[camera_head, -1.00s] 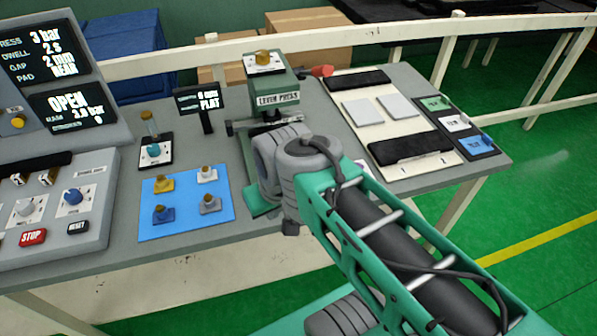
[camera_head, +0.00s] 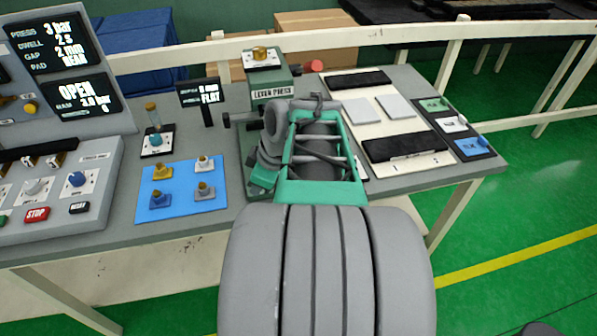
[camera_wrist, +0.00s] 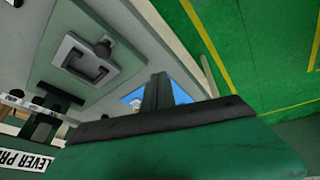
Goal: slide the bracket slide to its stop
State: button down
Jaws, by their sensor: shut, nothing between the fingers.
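A grey plate with a raised U-shaped bracket (camera_wrist: 88,62), which I take to be the bracket slide, lies on a green base in the wrist view. A dark round knob (camera_wrist: 104,46) stands at its upper right edge. In the head view my arm hides this part of the lever press (camera_head: 272,92). My gripper (camera_wrist: 157,90) is shut and empty in the wrist view. Its fingers appear to the right of the bracket and apart from it. The blue mat shows behind the fingers. I cannot tell how far the slide is from its stop.
A blue mat (camera_head: 150,205) with several small knobbed parts lies left of the press. The control panel (camera_head: 55,190) with its STOP button is further left. A cream board (camera_head: 375,113) with grey pads lies to the right. A small display (camera_head: 197,93) stands behind the mat.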

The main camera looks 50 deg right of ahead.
jog(key=s+d+n+t, duration=0.35)
jog(key=s+d, duration=0.55)
jog(key=d, duration=0.5)
jog(key=shift+n+g, duration=0.25)
jog(key=p+x, duration=0.1)
jog(key=x, duration=0.7)
jog(key=shift+w+f, duration=0.2)
jog(key=shift+f, duration=0.1)
jog(key=w, duration=0.1)
jog(key=w+d+p, duration=0.1)
jog(key=w, duration=0.1)
jog(key=shift+w+d+f+p, duration=0.1)
jog(key=shift+d+f+p, duration=0.25)
jog(key=shift+f+p, duration=0.05)
jog(key=shift+w+d+f, duration=0.1)
jog(key=shift+w+d, duration=0.2)
jog(key=shift+w, duration=0.05)
jog(key=shift+w, duration=0.1)
